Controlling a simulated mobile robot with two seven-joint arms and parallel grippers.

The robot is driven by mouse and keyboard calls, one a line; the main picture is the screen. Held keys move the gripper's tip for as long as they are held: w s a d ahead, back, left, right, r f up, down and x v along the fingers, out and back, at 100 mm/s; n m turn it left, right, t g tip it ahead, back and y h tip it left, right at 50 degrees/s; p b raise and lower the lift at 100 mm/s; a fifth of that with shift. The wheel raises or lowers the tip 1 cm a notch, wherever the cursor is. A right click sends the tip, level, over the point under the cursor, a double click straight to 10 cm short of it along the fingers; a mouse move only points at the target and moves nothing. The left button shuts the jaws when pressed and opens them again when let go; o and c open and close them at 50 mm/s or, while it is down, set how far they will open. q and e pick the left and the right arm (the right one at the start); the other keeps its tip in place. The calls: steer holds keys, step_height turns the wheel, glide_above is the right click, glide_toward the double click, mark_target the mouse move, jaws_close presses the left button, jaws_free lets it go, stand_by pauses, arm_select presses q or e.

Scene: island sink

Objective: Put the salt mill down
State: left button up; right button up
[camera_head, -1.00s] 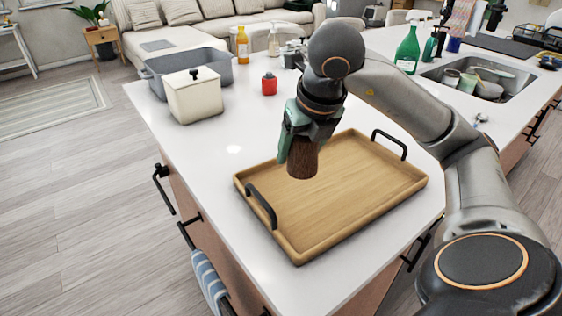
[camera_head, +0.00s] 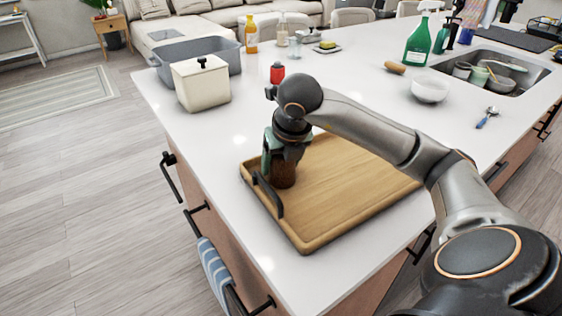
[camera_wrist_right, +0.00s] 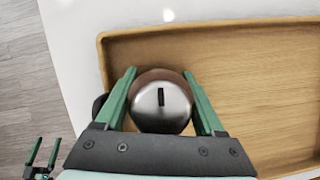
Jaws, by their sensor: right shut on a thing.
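The salt mill (camera_head: 283,176) is dark brown, with a round silver top in the right wrist view (camera_wrist_right: 161,101). My right gripper (camera_head: 279,158) is shut on it from above; its green fingers flank the mill in the right wrist view (camera_wrist_right: 164,92). The mill looks upright, at the left end of the wooden tray (camera_head: 340,200), beside the black left handle (camera_head: 268,195). Its base is low against the tray floor; I cannot tell whether it touches.
A cream lidded canister (camera_head: 201,86), a grey basin (camera_head: 222,55) and a red bottle (camera_head: 277,73) stand at the back left. A white bowl (camera_head: 430,90) and a spoon (camera_head: 487,117) lie toward the sink (camera_head: 533,72). The tray's right part is bare.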

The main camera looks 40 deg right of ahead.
steer(key=shift+f, duration=0.15)
arm_select(q)
steer(key=shift+f, duration=0.15)
arm_select(e)
steer(key=o, duration=1.6)
steer(key=shift+c, duration=0.2)
steer(key=shift+s+r, duration=0.1)
steer(key=shift+r, duration=0.4)
arm_select(q)
steer(key=shift+s+a+r+y+p, duration=0.15)
steer(key=shift+s+a+r+p, duration=0.15)
steer(key=shift+a+p, duration=0.3)
steer(key=shift+s+a+r+y+p, duration=0.15)
steer(key=shift+s+a+r+p, duration=0.2)
steer(key=shift+p, duration=0.45)
arm_select(e)
steer(key=v, duration=1.1)
steer(key=shift+r, duration=0.2)
